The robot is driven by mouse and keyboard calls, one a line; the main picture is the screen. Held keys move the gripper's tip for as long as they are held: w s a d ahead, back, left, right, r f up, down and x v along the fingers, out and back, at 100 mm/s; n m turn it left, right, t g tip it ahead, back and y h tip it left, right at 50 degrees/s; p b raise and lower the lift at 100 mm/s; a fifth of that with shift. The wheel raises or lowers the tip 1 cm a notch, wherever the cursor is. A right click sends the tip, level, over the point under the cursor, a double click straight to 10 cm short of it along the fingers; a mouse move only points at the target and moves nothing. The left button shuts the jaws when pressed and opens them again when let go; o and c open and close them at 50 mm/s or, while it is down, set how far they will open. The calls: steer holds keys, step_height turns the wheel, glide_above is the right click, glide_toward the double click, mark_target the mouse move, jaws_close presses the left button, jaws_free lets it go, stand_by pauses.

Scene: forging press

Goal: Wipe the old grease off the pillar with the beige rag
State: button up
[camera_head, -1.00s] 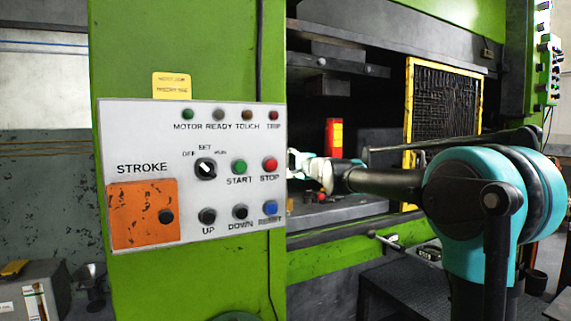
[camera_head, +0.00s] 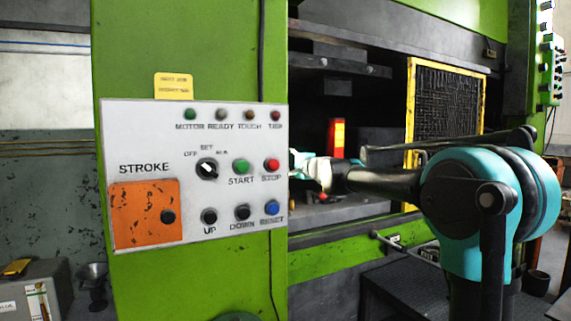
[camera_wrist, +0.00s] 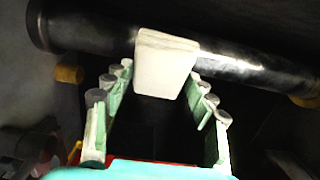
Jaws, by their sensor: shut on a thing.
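The beige rag (camera_wrist: 166,62) shows in the wrist view as a pale, folded block between and just beyond my fingertips. My gripper (camera_wrist: 160,76) is shut on it, with a green finger on each side. The pillar (camera_wrist: 90,35) is a dark, glossy cylinder lying across the top of the wrist view. The rag overlaps it and appears to touch it. A bright sheen runs along the pillar to the right of the rag; I cannot tell grease from shadow. In the head view my gripper (camera_head: 306,168) is partly hidden behind the control panel, and the rag cannot be made out.
The control panel (camera_head: 232,220) on the green press column stands close left of my gripper. A red and yellow box (camera_head: 336,138) is inside the press opening. A yellow-framed mesh guard (camera_head: 410,110) stands at the right.

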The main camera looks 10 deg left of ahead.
steer(key=shift+w+a, duration=0.1)
steer(key=shift+a, duration=0.1)
steer(key=shift+r, duration=0.5)
steer(key=shift+f, duration=0.15)
steer(key=shift+f, duration=1.05)
steer(key=shift+r, duration=1.2)
